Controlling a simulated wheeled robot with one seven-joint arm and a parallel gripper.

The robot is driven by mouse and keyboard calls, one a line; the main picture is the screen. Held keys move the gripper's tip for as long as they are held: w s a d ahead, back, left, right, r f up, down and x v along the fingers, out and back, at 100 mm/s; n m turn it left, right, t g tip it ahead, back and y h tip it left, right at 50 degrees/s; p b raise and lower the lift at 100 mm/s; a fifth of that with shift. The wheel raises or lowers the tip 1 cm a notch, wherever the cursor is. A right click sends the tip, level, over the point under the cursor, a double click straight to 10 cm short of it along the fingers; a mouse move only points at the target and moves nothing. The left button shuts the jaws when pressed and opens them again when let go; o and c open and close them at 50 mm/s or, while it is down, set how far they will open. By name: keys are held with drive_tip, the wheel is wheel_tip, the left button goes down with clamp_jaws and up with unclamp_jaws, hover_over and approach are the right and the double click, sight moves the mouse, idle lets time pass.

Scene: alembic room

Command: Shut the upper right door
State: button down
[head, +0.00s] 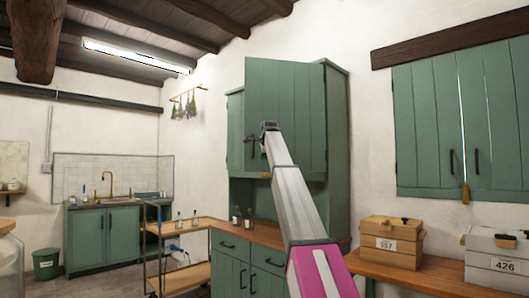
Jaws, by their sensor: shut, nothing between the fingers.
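The upper right door (290,95) is a green plank panel on the tall green wall cabinet (338,130). It stands open, swung outward, with its free edge at the left and its right edge along the cabinet's right side. The upper left door (235,120) shows as a narrow strip behind it and looks shut. My arm reaches up from the bottom right across the front of the door. My gripper (249,141) is small and dark at the door's free left edge. It is shut with nothing held. I cannot tell whether it touches the door.
A wooden counter with small bottles (237,216) lies below, over green lower cabinets (230,245). A wooden cart (180,255) stands left of them. Wooden box 357 (392,245) and grey box 426 (497,262) sit on a right-hand bench. Open floor lies left.

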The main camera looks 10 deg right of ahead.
sight(260, 165)
drive_tip(key=w, duration=0.1)
drive_tip(key=w+f, duration=0.1)
drive_tip(key=w, duration=0.1)
drive_tip(key=w+f, duration=0.1)
drive_tip(key=w, duration=0.1)
drive_tip(key=shift+a+f, duration=0.15)
drive_tip(key=shift+f, duration=0.05)
drive_tip(key=shift+w+f, duration=0.1)
drive_tip(key=shift+w, duration=0.75)
drive_tip(key=shift+a, duration=0.1)
